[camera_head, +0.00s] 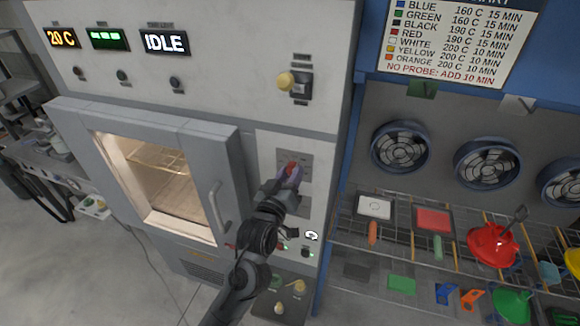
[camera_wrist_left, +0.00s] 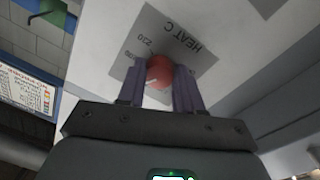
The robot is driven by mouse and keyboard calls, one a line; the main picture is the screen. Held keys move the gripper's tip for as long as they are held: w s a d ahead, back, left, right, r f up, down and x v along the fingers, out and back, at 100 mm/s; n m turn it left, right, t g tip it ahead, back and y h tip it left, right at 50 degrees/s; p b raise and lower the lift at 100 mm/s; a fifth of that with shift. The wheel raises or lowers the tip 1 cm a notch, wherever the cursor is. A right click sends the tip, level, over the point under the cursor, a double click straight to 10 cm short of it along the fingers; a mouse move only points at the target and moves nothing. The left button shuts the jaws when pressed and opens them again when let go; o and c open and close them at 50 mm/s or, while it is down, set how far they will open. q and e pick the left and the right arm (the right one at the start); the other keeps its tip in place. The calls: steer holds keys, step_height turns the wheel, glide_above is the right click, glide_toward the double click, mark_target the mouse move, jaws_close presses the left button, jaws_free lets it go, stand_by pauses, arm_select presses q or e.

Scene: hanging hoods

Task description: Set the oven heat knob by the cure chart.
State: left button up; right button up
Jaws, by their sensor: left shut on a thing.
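The red heat knob (camera_head: 292,167) sits on a grey plate on the oven's (camera_head: 205,80) right-hand panel. My left gripper (camera_head: 289,174) is at it, with purple fingers shut on the knob. In the left wrist view the red knob (camera_wrist_left: 160,72) is between the fingers (camera_wrist_left: 160,90), in front of the plate (camera_wrist_left: 185,35) marked HEAT C, seen upside down. The knob's pointer and most dial numbers are hidden. The cure chart (camera_head: 455,40) lists colours with temperatures and minutes: blue and green 160 C, black and red 190 C, white, yellow and orange 200 C. My right gripper is out of view.
The oven displays read 20 C (camera_head: 62,37) and IDLE (camera_head: 165,42). The oven door (camera_head: 215,190) has a vertical handle left of my arm. A yellow-knobbed switch (camera_head: 293,83) is above. A wire rack (camera_head: 395,240) with racks of coloured parts and fans (camera_head: 400,146) is right.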

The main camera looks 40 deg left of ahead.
arm_select(q)
steer(key=shift+m+p, duration=0.6)
steer(key=shift+m, duration=0.1)
steer(key=o, duration=1)
steer(key=shift+o, duration=0.2)
steer(key=shift+s, duration=0.1)
steer(key=shift+s+d, duration=0.1)
steer(key=shift+s, duration=0.1)
steer(key=b+v, duration=0.1)
steer(key=v, duration=0.9)
steer(key=shift+b, duration=0.4)
steer(key=shift+s, duration=0.1)
